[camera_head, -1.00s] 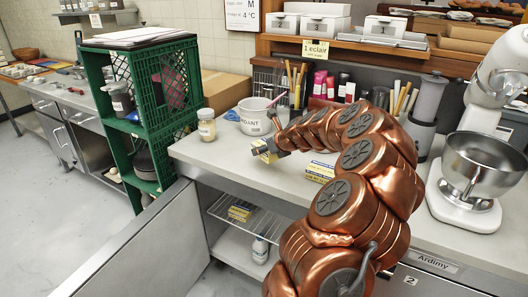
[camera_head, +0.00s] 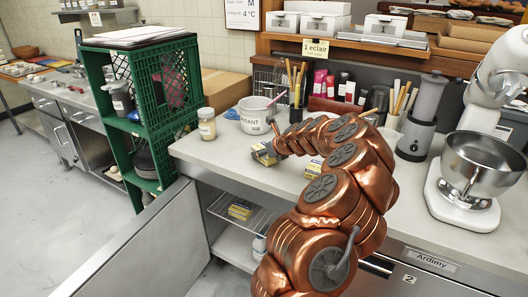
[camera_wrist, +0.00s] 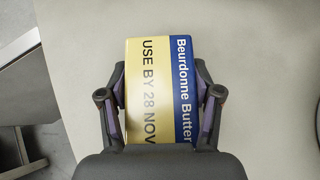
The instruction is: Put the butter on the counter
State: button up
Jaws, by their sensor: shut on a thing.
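A yellow and blue pack of butter (camera_wrist: 160,88) fills the middle of the wrist view, printed "Beurdonne Butter" and "USE BY 28 NOV". My gripper (camera_wrist: 160,105) is shut on it, with one finger on each side. In the head view the held butter (camera_head: 265,153) is at the pale counter (camera_head: 225,158), near its front edge and left of my arm. I cannot tell whether its underside touches the counter. A similar pack (camera_head: 313,168) lies on the counter, partly hidden behind my arm. Another yellow pack (camera_head: 240,210) lies on a wire shelf below the counter.
A jar (camera_head: 207,124) and a white tub (camera_head: 253,116) stand behind and left of the held butter. A green crate stack (camera_head: 150,120) stands at the left. An open door (camera_head: 140,245) juts out in front. A stand mixer (camera_head: 470,165) is at the right.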

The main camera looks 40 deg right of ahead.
jog(key=shift+f, duration=0.1)
jog(key=o, duration=1.4)
jog(key=shift+c, duration=0.2)
jog(key=shift+s+r, duration=0.1)
jog(key=shift+r, duration=0.1)
jog(key=b+v, duration=0.1)
jog(key=v, duration=1)
jog(key=shift+s+r, duration=0.2)
jog(key=shift+s, duration=0.05)
